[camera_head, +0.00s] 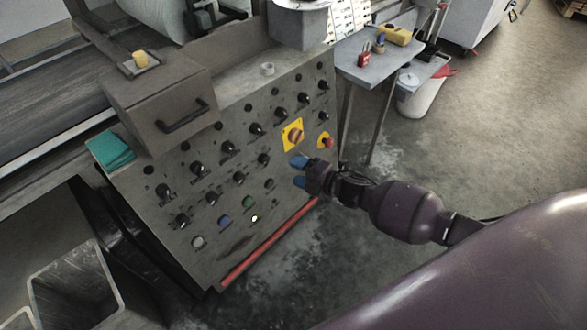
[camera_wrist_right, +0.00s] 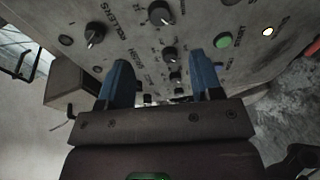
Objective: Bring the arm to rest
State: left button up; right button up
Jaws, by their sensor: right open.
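I cannot tell the exact gap to the panel. My purple right arm comes in from the lower right. My left gripper is not in view.
A red emergency button (camera_head: 327,142) sits on the panel's right edge. A lit white button (camera_head: 254,218) is low on the panel. A small table (camera_head: 375,70) with a red padlock (camera_head: 364,60) and a white bucket (camera_head: 420,95) stand behind. The floor at right is clear.

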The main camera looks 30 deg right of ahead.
dwell(0.4)
jog(key=s+a+r+m+h+p, duration=0.1)
jog(key=s+r+m+h, duration=0.2)
jog(key=m, duration=0.4)
jog(key=s+a+r+m+h, duration=0.1)
jog(key=s+r+m, duration=0.1)
jog(key=s+m, duration=0.4)
jog(key=s+d+f+m+g+h+p, duration=0.1)
jog(key=s+m, duration=0.3)
jog(key=s, duration=0.6)
jog(key=s+d+f+m+g+h+p, duration=0.1)
jog(key=s+m, duration=0.3)
jog(key=s, duration=0.6)
jog(key=shift+d+f+m+h+p, duration=0.35)
jog(key=shift+d+f+m+h, duration=0.05)
jog(key=shift+d+h, duration=0.45)
